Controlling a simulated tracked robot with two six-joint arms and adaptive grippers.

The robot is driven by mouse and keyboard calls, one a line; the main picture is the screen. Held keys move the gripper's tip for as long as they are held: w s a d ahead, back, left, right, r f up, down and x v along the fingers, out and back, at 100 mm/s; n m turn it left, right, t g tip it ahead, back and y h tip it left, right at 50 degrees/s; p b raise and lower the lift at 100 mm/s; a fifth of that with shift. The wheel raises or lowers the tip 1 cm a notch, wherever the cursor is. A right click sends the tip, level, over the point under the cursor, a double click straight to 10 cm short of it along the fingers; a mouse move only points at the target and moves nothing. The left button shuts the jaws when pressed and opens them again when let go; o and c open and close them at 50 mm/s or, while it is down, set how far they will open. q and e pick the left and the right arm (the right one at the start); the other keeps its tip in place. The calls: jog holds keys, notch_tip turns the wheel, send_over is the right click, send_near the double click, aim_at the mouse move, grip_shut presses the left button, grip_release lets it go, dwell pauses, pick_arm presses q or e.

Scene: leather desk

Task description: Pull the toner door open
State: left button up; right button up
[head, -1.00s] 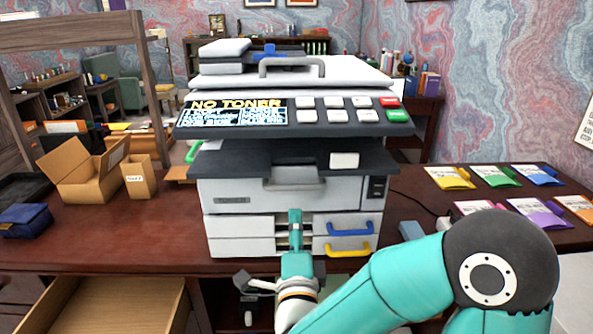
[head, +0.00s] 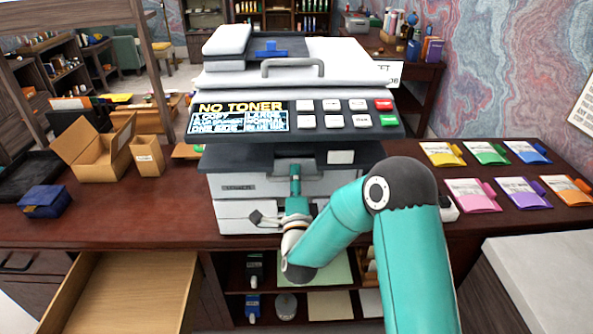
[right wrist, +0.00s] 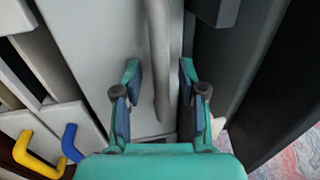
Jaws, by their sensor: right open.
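The printer's toner door (head: 240,187) is the white front panel beneath the dark shelf, and it looks shut. Its grey bar handle (head: 312,172) is partly hidden behind my right gripper (head: 295,175) in the head view. In the right wrist view, the handle (right wrist: 157,40) runs between the two open fingers of my right gripper (right wrist: 160,78), one on each side. I cannot tell whether either finger touches it. My left gripper is not in view.
Paper drawers lie below the door, with a blue handle (right wrist: 71,143) and a yellow handle (right wrist: 38,157) close by. An open wooden drawer (head: 130,290) is at front left. Coloured packets lie on the desk at right; cardboard boxes (head: 97,150) stand at left.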

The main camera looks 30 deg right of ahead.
jog(key=shift+w+d, duration=0.1)
jog(key=shift+w, duration=0.05)
jog(key=shift+c, duration=0.3)
grip_shut()
